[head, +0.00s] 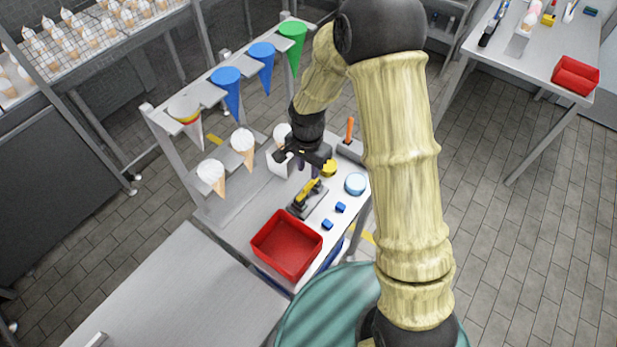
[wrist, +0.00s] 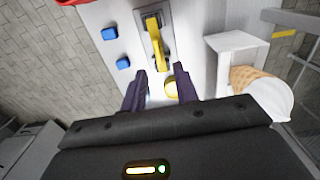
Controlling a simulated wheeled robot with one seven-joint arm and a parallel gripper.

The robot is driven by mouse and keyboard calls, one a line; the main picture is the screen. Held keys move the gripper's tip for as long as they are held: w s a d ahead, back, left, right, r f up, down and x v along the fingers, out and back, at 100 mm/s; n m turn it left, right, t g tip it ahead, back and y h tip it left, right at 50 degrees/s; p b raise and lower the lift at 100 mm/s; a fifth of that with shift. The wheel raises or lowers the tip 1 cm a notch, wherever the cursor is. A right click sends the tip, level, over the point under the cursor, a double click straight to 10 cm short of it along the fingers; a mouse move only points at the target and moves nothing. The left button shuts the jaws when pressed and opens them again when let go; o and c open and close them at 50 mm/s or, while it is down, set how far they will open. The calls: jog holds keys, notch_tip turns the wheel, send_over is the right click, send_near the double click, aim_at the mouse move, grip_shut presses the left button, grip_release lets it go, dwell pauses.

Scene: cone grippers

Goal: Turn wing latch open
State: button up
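A yellow latch-like handle (head: 309,190) sits on a dark grey plate on the small workbench (head: 236,216). In the wrist view the yellow handle (wrist: 157,42) lies beyond my fingertips, pointing toward them. I take it to be the wing latch. My gripper (head: 308,167) is over the bench, behind the handle in the head view. In the wrist view my gripper (wrist: 162,86) has its two dark fingers apart. A round yellow thing (wrist: 171,87) shows between them; I cannot tell its height. Nothing is visibly gripped, and the fingers are apart from the handle.
A red bin (head: 287,245) stands at the bench front. Two blue blocks (head: 327,225) and a light blue round thing (head: 355,183) lie right of the plate. A white box (wrist: 236,55) stands close beside my right finger. A rack holds cones (head: 226,88) behind.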

aim_at(309, 184)
notch_tip(309, 184, down, 6)
jog(key=shift+s+d+r+p, duration=0.1)
jog(key=shift+d+r+p, duration=0.05)
jog(key=shift+p, duration=0.4)
jog(key=shift+s+f, duration=0.1)
jog(key=shift+f, duration=0.2)
jog(key=shift+c, duration=0.4)
grip_shut()
